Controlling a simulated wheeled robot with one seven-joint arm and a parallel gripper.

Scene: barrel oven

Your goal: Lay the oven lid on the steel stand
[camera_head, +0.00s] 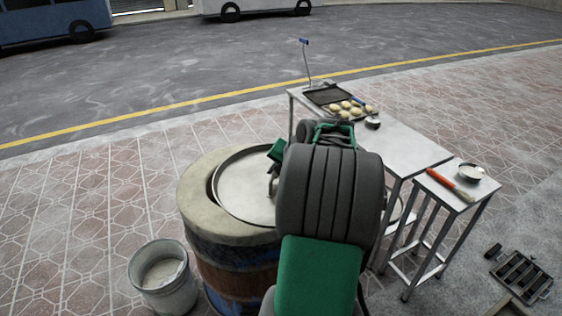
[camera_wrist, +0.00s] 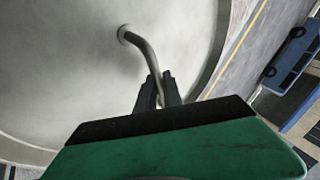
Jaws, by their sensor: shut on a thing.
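The oven lid (camera_head: 240,182) is a round, pale metal disc over the mouth of the barrel oven (camera_head: 196,205). A dark gap shows at its left edge; I cannot tell whether it rests or is slightly raised. My gripper (camera_head: 273,178) is at the lid's right part, partly hidden by my arm. In the wrist view my gripper (camera_wrist: 159,88) is shut on the lid's curved handle (camera_wrist: 138,42), with the lid (camera_wrist: 60,60) behind it.
A steel table (camera_head: 405,147) behind the arm holds a dark tray (camera_head: 325,95) and several pale buns (camera_head: 350,107). A bucket (camera_head: 163,278) stands left of the barrel. A metal grate (camera_head: 522,276) lies at lower right. Paving at left is clear.

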